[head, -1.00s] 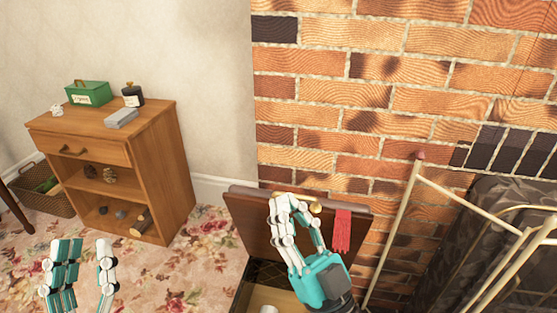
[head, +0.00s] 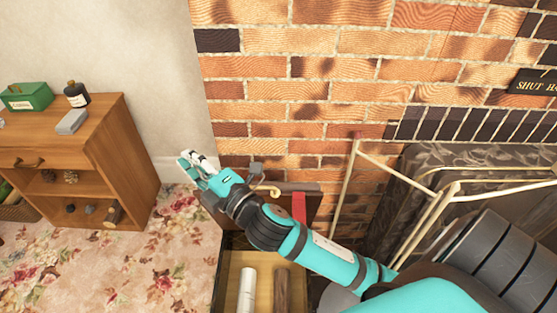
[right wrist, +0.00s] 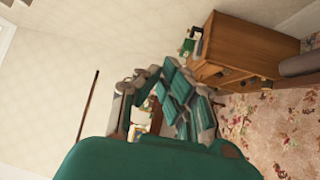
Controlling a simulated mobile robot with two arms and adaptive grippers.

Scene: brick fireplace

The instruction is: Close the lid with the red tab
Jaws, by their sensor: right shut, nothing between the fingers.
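The brown lid (head: 313,203) stands open and upright at the back of the box (head: 232,262), against the brick wall. The red tab (head: 300,206) hangs from the lid's top edge, right of my right forearm. My right gripper (head: 193,160) is shut and empty, to the left of the lid and pointing away to the left. My right arm crosses in front of the lid and hides much of it. The right gripper's fingers also show in the right wrist view (right wrist: 160,85), with nothing held. My left gripper is out of view.
In the open box lie a white roll (head: 247,288) and a dark log (head: 282,288). A brass fire screen (head: 344,190) stands close on the right. A wooden cabinet (head: 75,155) stands at the left, with clear flowered carpet (head: 150,262) between it and the box.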

